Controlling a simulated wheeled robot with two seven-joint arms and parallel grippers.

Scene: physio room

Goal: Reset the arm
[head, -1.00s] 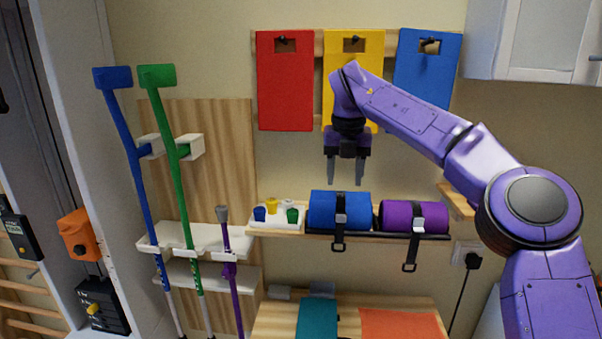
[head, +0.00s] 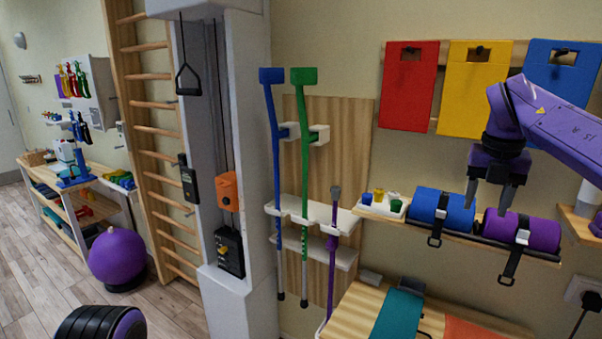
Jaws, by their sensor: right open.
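My right arm (head: 560,118) comes in from the right edge in the head view. Its purple and dark gripper (head: 487,205) points down with its two fingers apart and nothing between them. It hangs in front of the shelf, and in the picture its fingers overlap the space between a blue roll (head: 441,208) and a purple roll (head: 522,231). I cannot tell the exact distance to them. My left gripper is not in view.
Red (head: 408,85), yellow (head: 475,86) and blue (head: 562,68) boards hang above. Blue (head: 274,150) and green (head: 305,150) crutches lean in a wall rack. A weight column (head: 240,300) and wall bars (head: 150,130) stand left.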

